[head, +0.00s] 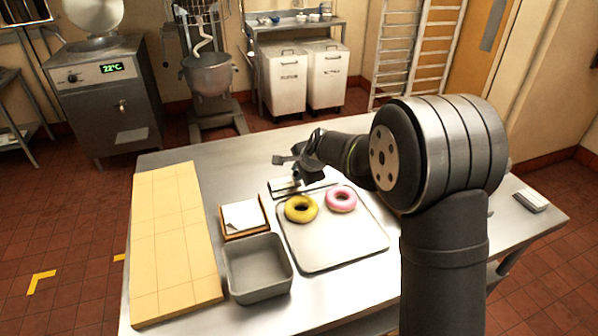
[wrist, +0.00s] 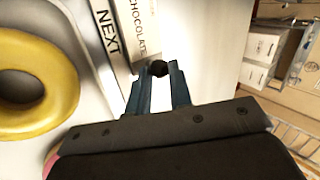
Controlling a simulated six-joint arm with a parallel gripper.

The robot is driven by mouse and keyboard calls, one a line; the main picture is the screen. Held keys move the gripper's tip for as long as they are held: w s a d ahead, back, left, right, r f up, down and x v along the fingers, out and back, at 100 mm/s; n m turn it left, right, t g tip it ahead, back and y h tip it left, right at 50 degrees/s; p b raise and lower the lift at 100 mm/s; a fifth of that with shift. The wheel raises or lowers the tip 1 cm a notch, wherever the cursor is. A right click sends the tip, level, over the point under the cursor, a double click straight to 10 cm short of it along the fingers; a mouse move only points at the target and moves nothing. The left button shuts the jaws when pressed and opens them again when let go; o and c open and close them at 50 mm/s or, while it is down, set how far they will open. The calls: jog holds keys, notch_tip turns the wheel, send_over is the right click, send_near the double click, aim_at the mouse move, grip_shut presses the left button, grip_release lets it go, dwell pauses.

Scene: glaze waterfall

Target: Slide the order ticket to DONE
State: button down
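The order ticket (wrist: 138,28) is a pale card reading CHOCOLATE in the wrist view, cut off at the top. It lies by a white label strip (wrist: 106,35) reading NEXT. A small black knob (wrist: 158,69) shows at the ticket's lower end. My gripper (wrist: 160,72) has one blue finger on each side of the knob, with no clear gap, and appears shut on it. In the head view my gripper (head: 288,172) is at the ticket rail (head: 318,187), behind the tray. The ticket's lettering and a DONE label cannot be made out there.
A metal tray (head: 335,248) holds a yellow donut (head: 289,213) and a pink donut (head: 341,211). A grey bin (head: 258,285), a wooden box with white paper (head: 224,234) and a tiled board (head: 150,265) are to the left. The back-left tabletop is clear.

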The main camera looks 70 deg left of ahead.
jog(key=w, duration=1.1)
jog(key=shift+w, duration=0.25)
jog(key=c, duration=1.6)
grip_release()
jog(key=shift+w, duration=0.1)
jog(key=shift+r, duration=0.15)
jog(key=v, duration=1.7)
jog(key=shift+d+r, duration=0.1)
jog(key=x, duration=1.7)
jog(key=shift+f, duration=0.25)
